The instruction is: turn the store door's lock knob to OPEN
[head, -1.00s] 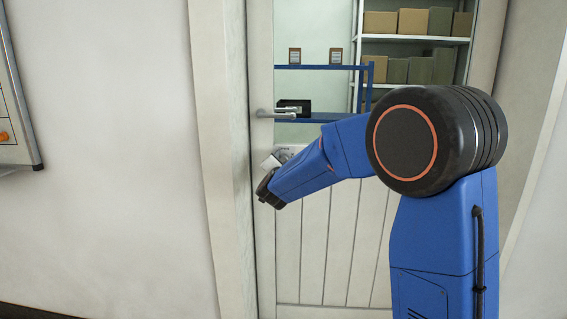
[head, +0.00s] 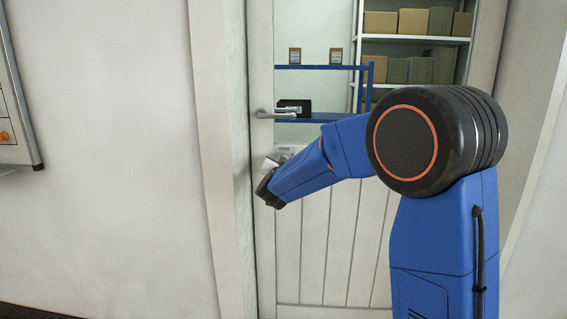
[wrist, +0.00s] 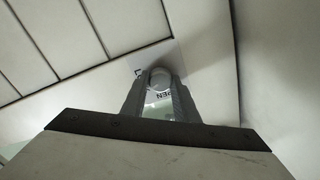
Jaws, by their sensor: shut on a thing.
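The store door (head: 315,235) is shut, with a glazed upper part and a panelled lower part. In the head view my gripper (head: 266,188) is at the door's left edge, below the handle, and my arm hides most of the lock. The knob's exact setting cannot be told.
The door's lever handle (head: 275,114) is just above my gripper. The white door frame (head: 222,180) stands close on the left. A wall panel with an orange knob (head: 5,136) is at the far left. Shelves with boxes (head: 414,22) show through the glass.

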